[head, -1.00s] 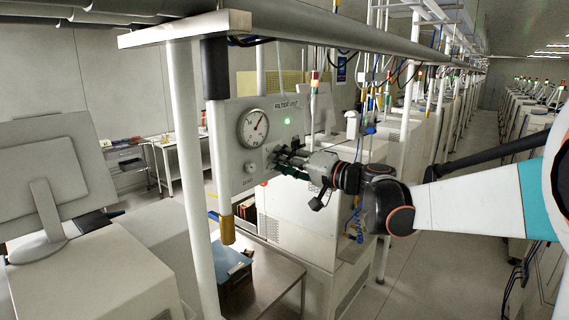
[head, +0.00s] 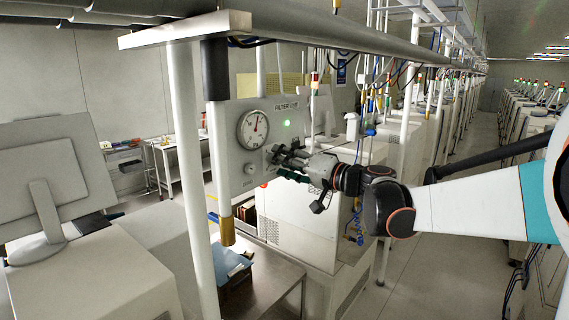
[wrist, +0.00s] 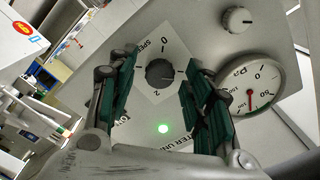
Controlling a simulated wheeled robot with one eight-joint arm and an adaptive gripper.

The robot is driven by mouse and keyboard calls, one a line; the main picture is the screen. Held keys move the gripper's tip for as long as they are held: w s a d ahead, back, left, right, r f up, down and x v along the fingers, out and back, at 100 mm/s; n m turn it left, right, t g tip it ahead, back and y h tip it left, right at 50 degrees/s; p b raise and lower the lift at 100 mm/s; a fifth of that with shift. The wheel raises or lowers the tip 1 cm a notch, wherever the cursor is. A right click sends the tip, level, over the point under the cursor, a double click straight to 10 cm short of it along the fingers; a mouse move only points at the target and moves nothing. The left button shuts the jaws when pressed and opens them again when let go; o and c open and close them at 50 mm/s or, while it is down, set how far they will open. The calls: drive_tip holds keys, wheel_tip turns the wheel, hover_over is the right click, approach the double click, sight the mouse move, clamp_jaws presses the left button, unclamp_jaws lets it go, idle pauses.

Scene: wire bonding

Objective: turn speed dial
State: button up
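The speed dial (wrist: 160,73) is a dark round knob on a pale plate marked SPEED, with numbers around it. It shows in the wrist view, between the two green-padded fingers of my gripper (wrist: 158,76). A gap shows between the dial and each finger, so my gripper is open. How far the fingertips reach past the dial's face is hard to tell. In the head view, my gripper (head: 279,160) is at the front of the grey filter unit panel (head: 233,150) and hides the dial.
A round gauge (head: 253,130) with a red needle, a lit green lamp (head: 287,123) and a lighter knob (head: 250,168) are on the same panel. A white post (head: 188,170) stands left of it. An overhead beam (head: 330,42) runs above my arm.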

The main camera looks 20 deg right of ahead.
drive_tip(key=shift+s, duration=0.1)
drive_tip(key=v, duration=0.7)
drive_tip(key=shift+s, duration=0.15)
drive_tip(key=shift+d, duration=0.1)
